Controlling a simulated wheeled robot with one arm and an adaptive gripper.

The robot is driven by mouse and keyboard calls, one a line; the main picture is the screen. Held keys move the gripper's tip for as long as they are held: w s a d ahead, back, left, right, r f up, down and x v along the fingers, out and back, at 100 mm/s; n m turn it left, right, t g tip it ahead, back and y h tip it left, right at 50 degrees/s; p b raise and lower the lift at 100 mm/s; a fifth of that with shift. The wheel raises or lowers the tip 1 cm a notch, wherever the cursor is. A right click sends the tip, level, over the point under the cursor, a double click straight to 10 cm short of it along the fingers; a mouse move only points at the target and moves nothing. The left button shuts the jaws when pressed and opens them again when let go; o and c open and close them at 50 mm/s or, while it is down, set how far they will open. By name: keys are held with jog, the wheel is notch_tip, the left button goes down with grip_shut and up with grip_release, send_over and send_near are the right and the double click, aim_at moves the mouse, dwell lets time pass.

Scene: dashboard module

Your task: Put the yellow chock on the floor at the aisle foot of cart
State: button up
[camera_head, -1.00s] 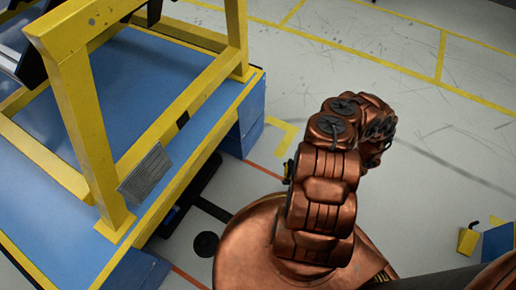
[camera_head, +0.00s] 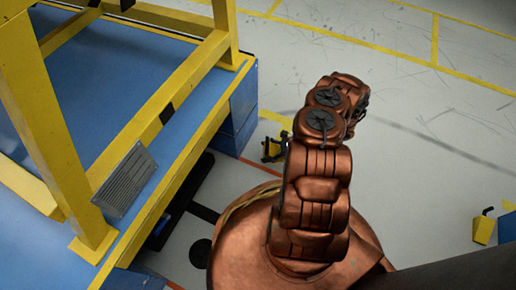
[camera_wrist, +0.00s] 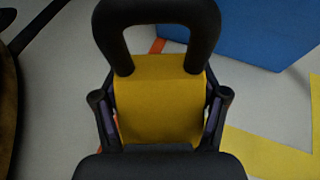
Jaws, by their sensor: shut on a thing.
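My gripper (camera_head: 275,148) is shut on the yellow chock (camera_wrist: 158,105), which has a black loop handle (camera_wrist: 155,30). In the wrist view the two fingers press its left and right sides. In the head view the held chock (camera_head: 272,149) shows only partly, left of my arm. The cart (camera_head: 190,108), with a yellow frame and blue deck, stands at left. Its blue corner foot (camera_head: 237,125) is just left of and beyond my gripper, and shows as a blue block (camera_wrist: 250,30) in the wrist view. I cannot tell whether the chock touches the floor.
A second yellow chock (camera_head: 484,230) with a black handle stands on the floor at the far right. A yellow floor marking (camera_wrist: 270,155) lies close to the held chock. Beyond my arm the grey floor (camera_head: 420,110) is open, with yellow lines.

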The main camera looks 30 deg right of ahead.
jog(key=b, duration=0.2)
send_over(258, 149)
jog(key=shift+s+f, duration=0.25)
jog(key=shift+s, duration=0.15)
jog(key=shift+w+f+b, duration=0.3)
jog(key=shift+w, duration=0.15)
notch_tip(258, 149, down, 3)
jog(key=shift+f+b, duration=0.1)
jog(key=shift+b, duration=0.9)
jog(key=o, duration=1.5)
